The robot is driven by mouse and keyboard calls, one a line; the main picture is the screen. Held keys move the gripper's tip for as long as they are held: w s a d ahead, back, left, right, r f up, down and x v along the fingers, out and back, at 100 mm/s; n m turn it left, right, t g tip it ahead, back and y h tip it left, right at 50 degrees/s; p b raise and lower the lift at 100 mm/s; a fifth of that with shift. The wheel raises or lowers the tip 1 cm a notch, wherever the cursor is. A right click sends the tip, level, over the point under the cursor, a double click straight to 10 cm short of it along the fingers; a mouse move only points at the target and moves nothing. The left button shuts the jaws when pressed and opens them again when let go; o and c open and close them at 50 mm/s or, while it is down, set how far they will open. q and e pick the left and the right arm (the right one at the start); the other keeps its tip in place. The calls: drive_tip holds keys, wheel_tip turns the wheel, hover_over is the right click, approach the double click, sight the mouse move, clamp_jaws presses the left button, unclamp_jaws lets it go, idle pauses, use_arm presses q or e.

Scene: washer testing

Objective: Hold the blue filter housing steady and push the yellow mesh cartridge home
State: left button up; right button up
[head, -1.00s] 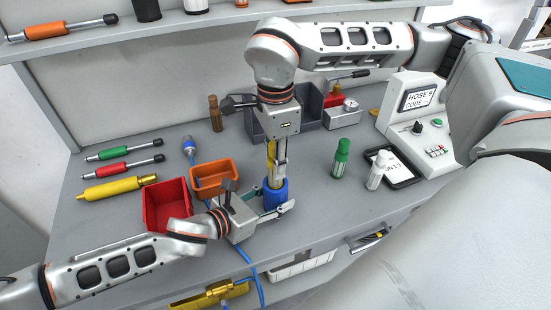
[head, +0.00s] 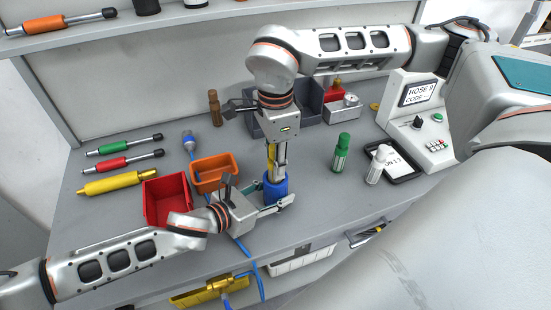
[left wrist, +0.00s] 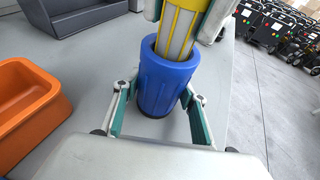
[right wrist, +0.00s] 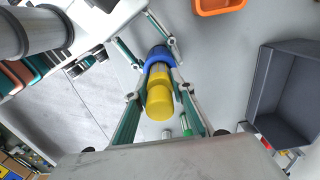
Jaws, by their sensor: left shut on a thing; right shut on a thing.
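The blue filter housing (head: 275,190) stands upright on the bench near its front edge. My left gripper (head: 278,203) is shut around it from the left; the left wrist view shows the housing (left wrist: 166,82) between its fingers. The yellow mesh cartridge (head: 271,158) is upright with its lower part inside the housing's mouth. My right gripper (head: 277,165) points down from above and is shut on the cartridge. In the right wrist view the cartridge (right wrist: 159,92) lies between the fingers, with the blue housing (right wrist: 158,56) beyond. How deep the cartridge's lower end sits is hidden.
A red bin (head: 165,200) and an orange bin (head: 213,175) stand left of the housing. A grey bin (head: 310,103) is behind. Green (head: 341,153) and white (head: 375,168) bottles stand to the right, near a tablet and a console (head: 413,118).

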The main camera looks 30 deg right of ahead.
drive_tip(key=shift+f, duration=1.1)
drive_tip(key=o, duration=1.2)
wheel_tip(320, 180, up, 12)
drive_tip(key=shift+r, duration=0.1)
